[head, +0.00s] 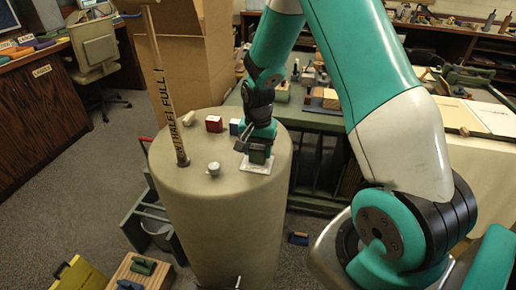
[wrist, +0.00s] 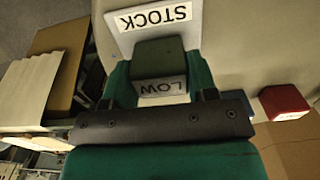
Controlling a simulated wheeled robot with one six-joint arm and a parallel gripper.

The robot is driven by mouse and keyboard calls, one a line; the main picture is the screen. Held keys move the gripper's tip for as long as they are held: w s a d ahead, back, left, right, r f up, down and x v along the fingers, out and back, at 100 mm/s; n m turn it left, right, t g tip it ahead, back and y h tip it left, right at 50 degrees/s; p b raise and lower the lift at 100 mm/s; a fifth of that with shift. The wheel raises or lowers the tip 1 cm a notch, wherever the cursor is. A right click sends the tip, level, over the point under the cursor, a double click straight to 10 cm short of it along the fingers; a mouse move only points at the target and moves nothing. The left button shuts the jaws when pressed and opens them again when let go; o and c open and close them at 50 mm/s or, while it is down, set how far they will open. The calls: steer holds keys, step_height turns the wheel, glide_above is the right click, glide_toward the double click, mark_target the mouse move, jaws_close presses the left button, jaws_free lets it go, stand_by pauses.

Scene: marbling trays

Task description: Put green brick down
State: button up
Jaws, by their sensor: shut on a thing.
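The green brick (head: 257,156) is between the fingers of my gripper (head: 259,144) over the right part of the drum top. In the wrist view the dark green brick (wrist: 160,54) has a white end marked LOW. My gripper (wrist: 160,78) is shut on it, one green finger on each side. Below the brick is a white card (head: 257,168), which shows the word STOCK in the wrist view (wrist: 125,40). I cannot tell whether the brick touches the card.
The front of the drum top is clear. A green bench (head: 310,115) stands behind.

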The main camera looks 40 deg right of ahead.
mark_target(258, 147)
steer(key=o, duration=0.9)
steer(key=shift+f, duration=0.1)
step_height(258, 147, up, 12)
steer(key=s+a+r+n+y, duration=0.1)
steer(key=s+a+r+n, duration=0.2)
steer(key=s+a+n, duration=0.3)
steer(key=s+a+r+n+y, duration=0.1)
steer(key=s+a+r+n, duration=0.2)
steer(key=s+a+n, duration=0.2)
steer(key=s+a+r+n+y, duration=0.2)
steer(key=s+a+n, duration=0.4)
steer(key=s+a, duration=0.5)
steer(key=shift+s+a+r+n+b, duration=0.1)
steer(key=shift+a+r+n+b, duration=0.1)
steer(key=shift+r+n+b, duration=0.15)
